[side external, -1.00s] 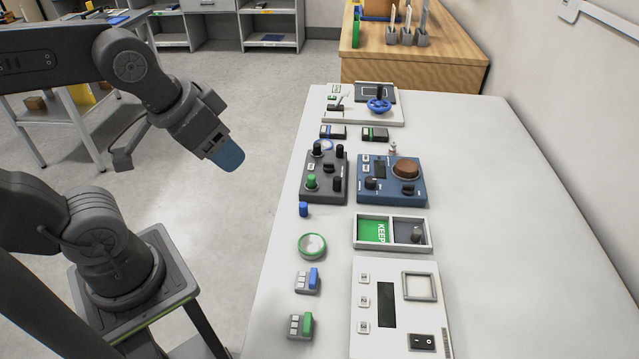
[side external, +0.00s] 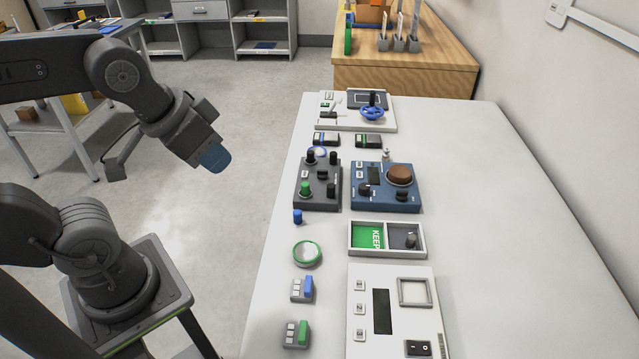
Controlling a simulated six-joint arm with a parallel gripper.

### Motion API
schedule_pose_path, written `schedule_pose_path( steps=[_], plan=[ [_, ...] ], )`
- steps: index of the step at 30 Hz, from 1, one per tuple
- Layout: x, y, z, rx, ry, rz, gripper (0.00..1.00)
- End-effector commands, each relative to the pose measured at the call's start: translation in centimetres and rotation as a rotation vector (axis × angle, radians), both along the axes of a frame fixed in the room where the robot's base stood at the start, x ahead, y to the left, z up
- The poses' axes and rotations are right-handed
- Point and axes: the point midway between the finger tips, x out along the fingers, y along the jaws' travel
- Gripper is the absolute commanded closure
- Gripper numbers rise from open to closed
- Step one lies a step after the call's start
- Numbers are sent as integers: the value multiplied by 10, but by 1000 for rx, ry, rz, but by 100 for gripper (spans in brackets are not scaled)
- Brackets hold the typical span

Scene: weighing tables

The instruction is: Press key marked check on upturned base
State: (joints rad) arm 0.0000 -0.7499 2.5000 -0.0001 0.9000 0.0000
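My gripper (side external: 215,157) hangs in the air left of the white table, over the floor, with a blue tip pointing down and right. It touches nothing, and its finger gap cannot be made out. A white panel (side external: 402,322) lies at the near end of the table. It has a column of small keys (side external: 360,309), a dark display, a raised square frame and a black rocker switch. A blue box (side external: 405,203) farther back also has small keys, a display, knobs and a brown dome. The key markings are too small to read, so I cannot tell which is check.
On the white table (side external: 500,230) stand a dark knob box (side external: 318,190), a tray marked KEEP (side external: 370,252), a green-rimmed disc (side external: 307,253), a blue cylinder (side external: 297,216) and two small blocks (side external: 302,289) (side external: 296,334). A white lever board (side external: 385,125) is at the back. The table's right side is clear.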

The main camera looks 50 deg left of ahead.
Motion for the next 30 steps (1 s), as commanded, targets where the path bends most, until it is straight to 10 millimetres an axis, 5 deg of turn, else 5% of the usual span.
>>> schedule_pose_path(
  steps=[4,30],
  plan=[
    [0,0,0,0,0,0,100],
    [0,0,0,0,0,0,100]
  ],
)
